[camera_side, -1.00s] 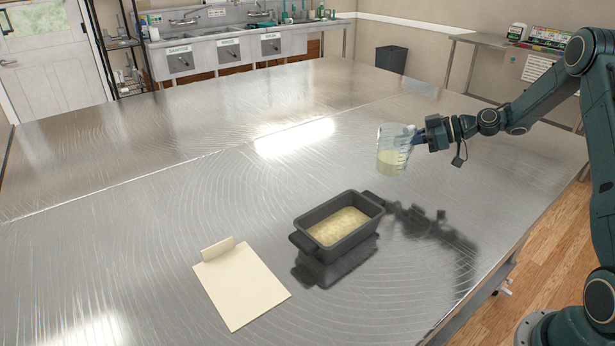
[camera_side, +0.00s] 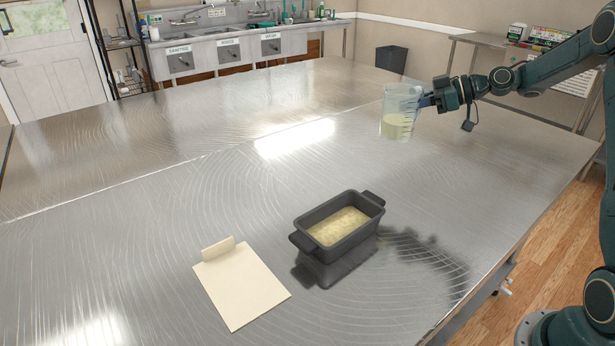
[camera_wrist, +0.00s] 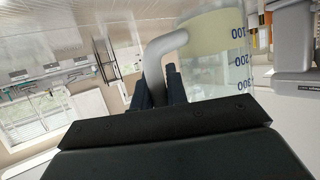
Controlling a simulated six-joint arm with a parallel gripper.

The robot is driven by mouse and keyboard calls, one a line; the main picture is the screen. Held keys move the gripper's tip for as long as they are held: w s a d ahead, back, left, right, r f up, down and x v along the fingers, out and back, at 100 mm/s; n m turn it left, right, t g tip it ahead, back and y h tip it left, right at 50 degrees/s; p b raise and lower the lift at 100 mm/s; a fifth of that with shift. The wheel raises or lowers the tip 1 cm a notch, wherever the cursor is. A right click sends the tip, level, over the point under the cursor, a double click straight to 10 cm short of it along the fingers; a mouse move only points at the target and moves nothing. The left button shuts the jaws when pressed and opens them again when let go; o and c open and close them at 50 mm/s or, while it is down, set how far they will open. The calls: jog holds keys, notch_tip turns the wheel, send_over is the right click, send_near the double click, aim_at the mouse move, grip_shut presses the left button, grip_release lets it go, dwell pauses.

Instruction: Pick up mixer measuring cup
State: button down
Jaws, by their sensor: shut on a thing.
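The clear measuring cup (camera_side: 399,110) holds pale yellow batter in its lower part. It hangs in the air above the steel table, nearly upright. My gripper (camera_side: 428,100) is shut on its handle from the right. In the wrist view the cup (camera_wrist: 222,65), with blue marks 100, 200 and 300, fills the upper right, and its handle (camera_wrist: 155,62) runs down between the fingers of my gripper (camera_wrist: 160,85). The fingertips are partly hidden by the handle.
A dark loaf pan (camera_side: 312,232) with pale batter inside stands on the steel table (camera_side: 190,160). A cream sheet (camera_side: 243,285) with a raised flap lies to its left. The table around them is clear. Sinks (camera_side: 230,52) stand at the back.

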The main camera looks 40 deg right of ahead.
jog(key=shift+r, duration=2.15)
jog(key=shift+r, duration=0.15)
jog(key=c, duration=2.1)
grip_release()
grip_shut()
